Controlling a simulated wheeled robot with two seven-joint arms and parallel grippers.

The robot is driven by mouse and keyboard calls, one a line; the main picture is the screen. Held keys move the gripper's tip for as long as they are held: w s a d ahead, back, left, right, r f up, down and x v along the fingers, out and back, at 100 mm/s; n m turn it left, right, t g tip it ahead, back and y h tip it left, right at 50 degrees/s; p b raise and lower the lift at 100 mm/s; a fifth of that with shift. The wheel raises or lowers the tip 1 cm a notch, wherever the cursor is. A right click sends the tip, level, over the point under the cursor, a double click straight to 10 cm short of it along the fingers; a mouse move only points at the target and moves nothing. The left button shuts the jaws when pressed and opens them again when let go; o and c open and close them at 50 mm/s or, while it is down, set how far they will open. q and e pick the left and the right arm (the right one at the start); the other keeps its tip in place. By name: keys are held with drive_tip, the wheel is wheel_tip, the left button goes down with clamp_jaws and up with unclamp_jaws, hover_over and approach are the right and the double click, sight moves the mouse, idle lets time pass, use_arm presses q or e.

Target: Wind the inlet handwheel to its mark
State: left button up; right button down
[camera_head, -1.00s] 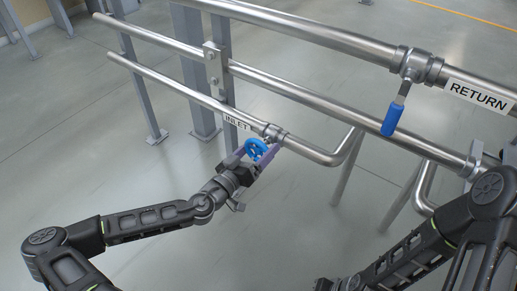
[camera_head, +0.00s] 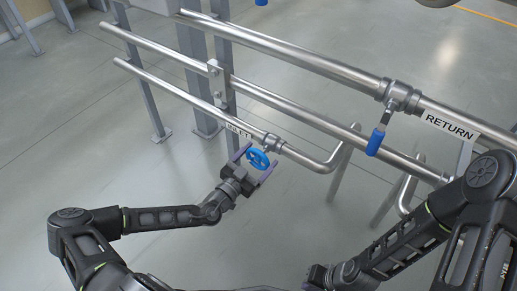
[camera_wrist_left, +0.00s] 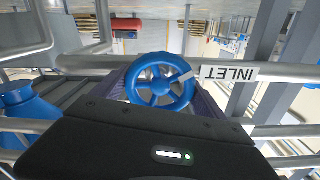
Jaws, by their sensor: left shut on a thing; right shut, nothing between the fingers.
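The blue spoked inlet handwheel (camera_head: 257,160) sits on the valve of the lower pipe, beside the INLET label (camera_head: 239,131). My left gripper (camera_head: 254,163) has its fingers on either side of the wheel and is shut on its rim. In the left wrist view the handwheel (camera_wrist_left: 160,84) faces the camera, with a pale stripe at its upper right pointing towards the upside-down INLET label (camera_wrist_left: 231,73). I cannot tell whether the stripe is on the wheel or in front of it. My right gripper (camera_head: 312,279) is low at the bottom edge, away from the pipes, its fingers barely visible.
A blue lever handle (camera_head: 376,141) hangs from the upper pipe near the RETURN label (camera_head: 451,126). Metal pipes (camera_head: 290,117) and grey posts form a rack in front of me. The floor (camera_head: 110,180) to the left is open.

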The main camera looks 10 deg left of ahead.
use_arm(q)
drive_tip(key=m+p, duration=0.4)
drive_tip(key=shift+d+r+m, duration=0.1)
drive_tip(key=shift+r+m, duration=0.15)
drive_tip(key=shift+m, duration=0.05)
drive_tip(key=m+p, duration=0.3)
drive_tip(key=m, duration=0.1)
drive_tip(key=shift+f+m+p, duration=0.1)
drive_tip(key=shift+m+p, duration=0.2)
drive_tip(key=m+p, duration=0.2)
drive_tip(key=m, duration=0.3)
drive_tip(key=shift+f+p, duration=0.1)
drive_tip(key=shift+p, duration=0.25)
drive_tip(key=m+p, duration=0.1)
drive_tip(key=m, duration=0.5)
drive_tip(key=shift+f+p, duration=0.15)
drive_tip(key=shift+p, duration=0.25)
drive_tip(key=o, duration=1.3)
